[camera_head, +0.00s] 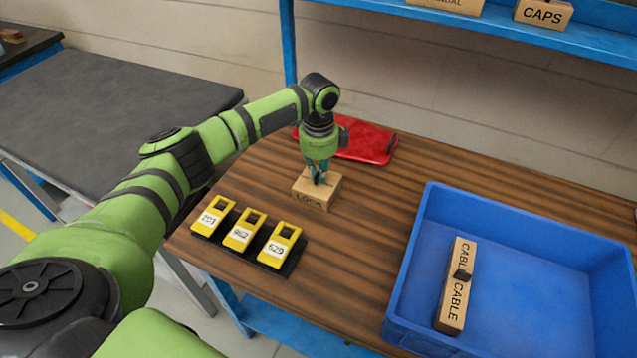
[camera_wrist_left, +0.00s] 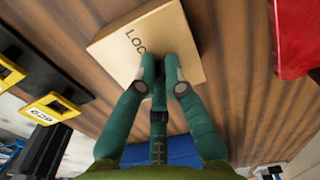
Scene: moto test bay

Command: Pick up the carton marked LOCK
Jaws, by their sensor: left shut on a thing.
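The carton marked LOCK (camera_head: 318,189) is a small light-brown box lying on the wooden table (camera_head: 345,255). Its lettering is partly readable in the left wrist view (camera_wrist_left: 140,45), where the fingers cover the end of the word. My left gripper (camera_head: 319,176) points down over the middle of the carton. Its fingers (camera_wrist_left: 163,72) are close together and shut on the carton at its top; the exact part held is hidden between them. I cannot see a gap between the carton and the table. My right gripper is not in view.
Several yellow-labelled items (camera_head: 243,232) stand in a black rack to the carton's left front. A red case (camera_head: 365,142) lies behind it. A blue crate (camera_head: 400,275) at right holds a CABLE carton (camera_head: 455,290). A blue shelf (camera_head: 480,29) holds a CAPS carton (camera_head: 543,13).

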